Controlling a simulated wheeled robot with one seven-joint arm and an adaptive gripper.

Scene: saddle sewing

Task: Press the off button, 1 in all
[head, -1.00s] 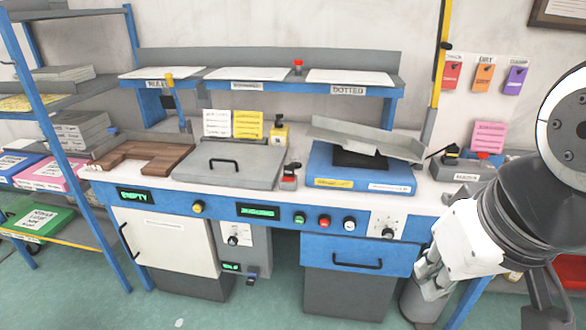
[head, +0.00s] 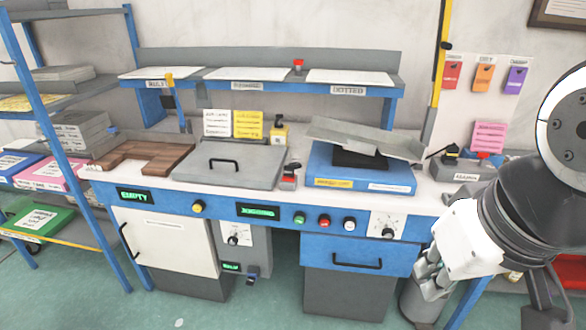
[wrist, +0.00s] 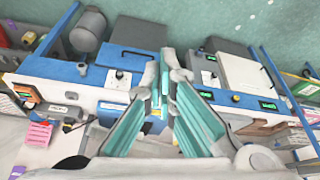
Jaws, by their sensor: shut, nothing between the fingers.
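A row of round buttons sits on the blue front panel of the bench: a green button (head: 300,218), a red button (head: 324,221) and a white button (head: 349,224). Their labels are too small to read, so I cannot tell which is marked off. A green-lit display (head: 258,212) left of them seems to read "JOGGING". My gripper (head: 428,280) is at the right, below and right of the buttons, clear of the panel. In the wrist view my gripper (wrist: 167,75) has its fingertips together, with nothing between them; its fingers hide part of the panel.
A yellow button (head: 198,206) and a dial (head: 388,233) are also on the panel. A blue jogger machine (head: 330,180) with a tilted grey tray (head: 365,138) stands above the buttons. A blue drawer (head: 355,258) with a black handle is below. Floor in front is free.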

